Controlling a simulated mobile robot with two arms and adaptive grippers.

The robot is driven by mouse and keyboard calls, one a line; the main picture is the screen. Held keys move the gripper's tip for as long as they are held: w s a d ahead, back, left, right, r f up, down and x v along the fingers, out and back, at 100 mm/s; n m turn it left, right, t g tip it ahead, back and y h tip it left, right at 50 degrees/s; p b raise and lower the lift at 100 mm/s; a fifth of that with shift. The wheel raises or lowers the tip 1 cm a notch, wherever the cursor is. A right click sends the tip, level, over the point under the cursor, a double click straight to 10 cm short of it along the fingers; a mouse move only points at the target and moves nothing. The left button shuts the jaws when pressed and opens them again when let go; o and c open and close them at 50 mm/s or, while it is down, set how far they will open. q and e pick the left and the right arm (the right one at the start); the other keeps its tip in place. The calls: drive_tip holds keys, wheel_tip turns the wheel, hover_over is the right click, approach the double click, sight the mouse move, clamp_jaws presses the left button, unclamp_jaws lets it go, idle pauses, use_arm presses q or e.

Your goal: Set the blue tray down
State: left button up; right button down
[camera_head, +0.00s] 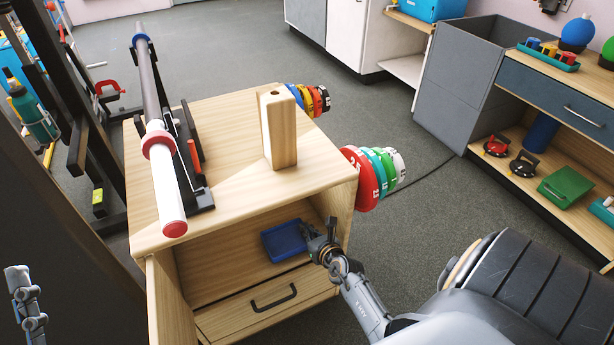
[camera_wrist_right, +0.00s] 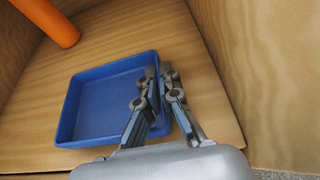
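The blue tray (camera_head: 285,240) is in the open compartment of the wooden cabinet, below its top. It looks empty and level in the right wrist view (camera_wrist_right: 100,102), at or close to the compartment floor; I cannot tell if it touches. My right gripper (camera_head: 322,240) is at the tray's right side. In the right wrist view its fingers (camera_wrist_right: 160,76) are close together, one on each side of the tray's right wall, so it looks shut on that wall. Part of my left gripper (camera_head: 26,300) shows at the lower left edge of the head view; its fingertips are unclear.
An orange cylinder (camera_wrist_right: 48,20) is behind the tray in the compartment. The cabinet door (camera_head: 168,300) stands open at left. A drawer (camera_head: 265,305) is below. A barbell (camera_head: 160,145) and a wooden block (camera_head: 278,130) are on top. Coloured weight plates (camera_head: 362,178) stick out at right.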

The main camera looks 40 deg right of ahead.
use_arm(q)
drive_tip(key=shift+r, duration=0.1)
drive_tip(key=shift+s+r, duration=0.2)
drive_tip(key=shift+r, duration=0.05)
use_arm(e)
drive_tip(key=shift+f, duration=0.1)
use_arm(q)
drive_tip(key=shift+s+r+t, duration=0.2)
drive_tip(key=shift+r+t, duration=0.1)
drive_tip(key=shift+t, duration=0.2)
use_arm(e)
drive_tip(key=shift+f, duration=0.15)
use_arm(q)
drive_tip(key=shift+s+r+h, duration=0.2)
drive_tip(key=shift+h, duration=0.2)
use_arm(e)
drive_tip(key=c, duration=1.4)
unclamp_jaws()
drive_tip(key=shift+c, duration=0.2)
drive_tip(key=shift+f, duration=0.1)
